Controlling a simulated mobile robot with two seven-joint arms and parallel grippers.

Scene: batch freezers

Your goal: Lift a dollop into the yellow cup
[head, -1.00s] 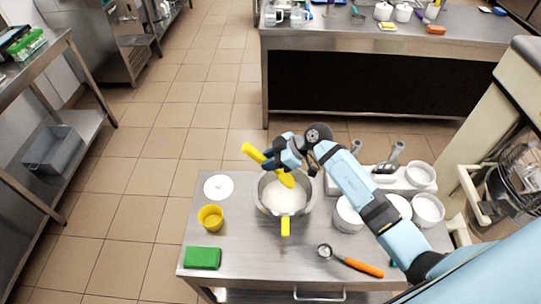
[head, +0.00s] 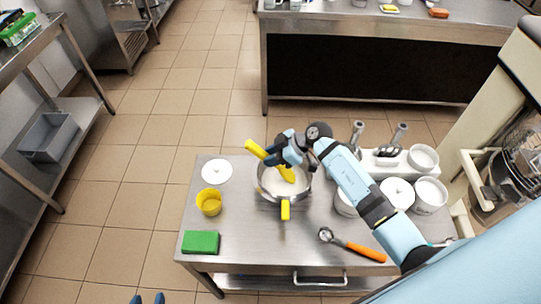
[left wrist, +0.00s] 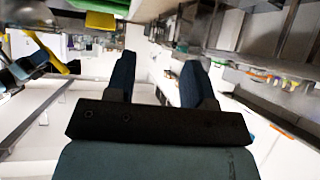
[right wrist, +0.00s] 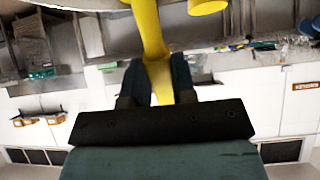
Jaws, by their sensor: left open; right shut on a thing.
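The yellow cup (head: 209,203) stands upright on the left of the steel cart. The steel pot (head: 262,192) with white contents (head: 281,187) stands right of it; its yellow handle (head: 285,210) points to the front. My right gripper (head: 275,160) is over the pot, shut on a yellow spatula (head: 255,149) whose lower end is inside the pot. The spatula also shows between the fingers in the right wrist view (right wrist: 148,30). My left gripper (head: 148,299) is at the bottom edge; in the left wrist view (left wrist: 160,82) its fingers are apart and empty.
A green sponge (head: 200,242) lies at the front left of the cart, a white disc (head: 217,172) behind the cup. An orange-handled scoop (head: 355,248) lies front right. White tubs (head: 431,192) stand at the right. The cart top between sponge and scoop is clear.

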